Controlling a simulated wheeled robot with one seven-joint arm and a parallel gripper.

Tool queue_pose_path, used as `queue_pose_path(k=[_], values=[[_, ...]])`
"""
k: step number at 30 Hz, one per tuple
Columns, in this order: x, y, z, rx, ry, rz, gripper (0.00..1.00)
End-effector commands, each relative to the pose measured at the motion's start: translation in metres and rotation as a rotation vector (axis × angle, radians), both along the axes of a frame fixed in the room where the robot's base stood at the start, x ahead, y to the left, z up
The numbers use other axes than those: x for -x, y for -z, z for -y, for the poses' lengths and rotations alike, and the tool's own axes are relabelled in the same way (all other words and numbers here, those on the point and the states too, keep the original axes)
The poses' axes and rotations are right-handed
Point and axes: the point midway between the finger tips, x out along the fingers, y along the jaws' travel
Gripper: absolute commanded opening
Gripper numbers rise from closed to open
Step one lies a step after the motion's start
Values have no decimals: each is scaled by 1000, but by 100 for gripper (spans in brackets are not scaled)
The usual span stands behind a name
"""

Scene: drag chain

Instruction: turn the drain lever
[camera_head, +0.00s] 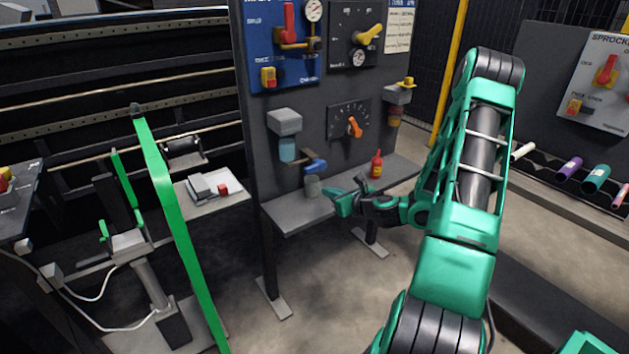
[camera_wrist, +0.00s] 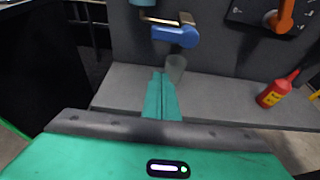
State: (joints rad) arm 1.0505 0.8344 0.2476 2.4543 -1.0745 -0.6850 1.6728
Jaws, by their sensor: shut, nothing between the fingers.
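The blue lever (camera_head: 316,166), which I take for the drain lever, sits on a brass pipe fitting low on the dark panel. It also shows in the wrist view (camera_wrist: 175,36), ahead of my fingers. My gripper (camera_head: 338,201) is shut and empty, above the shelf, to the lower right of the lever. In the wrist view its green fingers (camera_wrist: 160,92) lie together, apart from the lever.
A red bottle (camera_head: 377,164) stands on the grey shelf (camera_head: 290,215) to the right. An orange dial handle (camera_head: 354,127) and a yellow handle (camera_head: 369,35) are higher on the panel. A blue-bowled filter unit (camera_head: 286,123) hangs above left. A green post (camera_head: 168,200) rises at left.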

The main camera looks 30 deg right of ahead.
Motion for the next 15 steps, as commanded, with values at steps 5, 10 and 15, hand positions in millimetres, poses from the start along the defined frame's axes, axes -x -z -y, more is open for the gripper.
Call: queue_pose_path(k=[5,10,15], values=[[-31,10,-3,5,-6,1,0],[-61,21,-4,6,-5,1,0],[-81,20,-3,7,-3,2,0]])
